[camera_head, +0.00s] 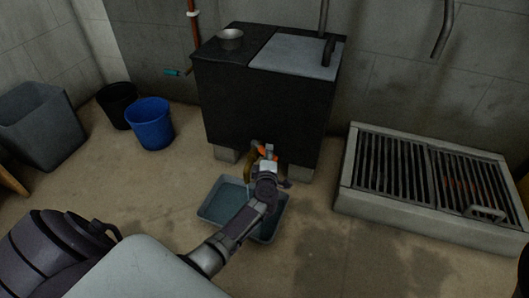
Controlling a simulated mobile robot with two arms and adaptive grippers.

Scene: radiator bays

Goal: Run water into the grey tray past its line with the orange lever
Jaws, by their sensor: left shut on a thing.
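The grey tray (210,212) lies on the floor below the front of a black tank (262,118). My left forearm crosses over the tray and hides much of its middle. Its inside looks bluish, but I cannot make out a line or how high any water stands. The orange lever (262,151) is low on the tank's front, above the tray, and only small parts of it show. My left gripper (267,160) is at the lever and shut on it; the fingers hide most of it. My right gripper is out of view.
A blue bucket (150,124) and a black bucket (117,105) stand left of the tank, with a grey bin (41,126) further left. A low grated block (430,185) stands at the right. A metal bowl (230,40) sits on the tank. The floor between is clear.

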